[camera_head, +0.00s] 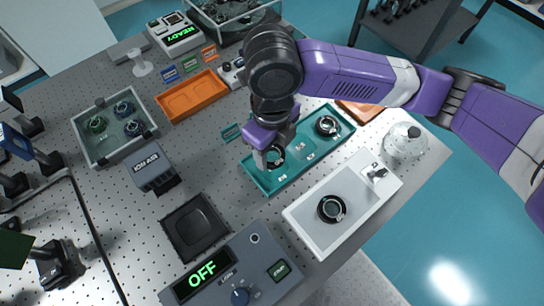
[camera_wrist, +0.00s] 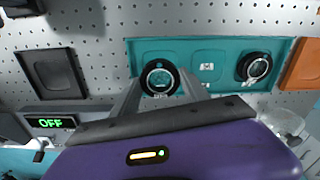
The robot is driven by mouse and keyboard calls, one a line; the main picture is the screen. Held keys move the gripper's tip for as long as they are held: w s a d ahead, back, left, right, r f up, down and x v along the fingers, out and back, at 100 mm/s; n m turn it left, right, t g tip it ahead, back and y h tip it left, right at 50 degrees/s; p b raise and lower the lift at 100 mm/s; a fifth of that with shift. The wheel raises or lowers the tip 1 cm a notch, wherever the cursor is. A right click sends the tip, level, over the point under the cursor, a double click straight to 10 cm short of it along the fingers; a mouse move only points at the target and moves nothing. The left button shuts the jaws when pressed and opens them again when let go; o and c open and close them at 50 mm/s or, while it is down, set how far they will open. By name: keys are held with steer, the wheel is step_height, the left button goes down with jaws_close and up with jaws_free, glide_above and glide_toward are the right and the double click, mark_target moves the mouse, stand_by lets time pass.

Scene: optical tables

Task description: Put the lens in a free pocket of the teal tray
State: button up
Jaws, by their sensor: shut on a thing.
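The teal tray (camera_head: 268,190) lies near the middle of the table and also shows in the wrist view (camera_wrist: 222,45). A black-rimmed round lens (camera_wrist: 160,77) is between my fingers over the tray's left pocket; it shows partly in the head view (camera_head: 277,157). My gripper (camera_head: 267,160) is shut on this lens, with its fingers on either side (camera_wrist: 158,82). I cannot tell whether the lens touches the pocket floor. The middle pocket (camera_wrist: 207,66) is empty. Another black-rimmed lens (camera_head: 327,125) sits in the far right pocket, also seen in the wrist view (camera_wrist: 254,68).
A white tray (camera_head: 300,215) with a black-rimmed lens (camera_head: 331,208) stands in front. A glass dome (camera_head: 404,143) is at right. An OFF panel (camera_head: 235,275) stands in front.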

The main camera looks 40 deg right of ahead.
mark_target(272, 154)
steer(key=shift+f, duration=2.2)
steer(key=shift+f, duration=0.2)
steer(key=o, duration=1.1)
steer(key=shift+r, duration=0.1)
step_height(272, 154, up, 12)
steer(key=shift+r, duration=0.1)
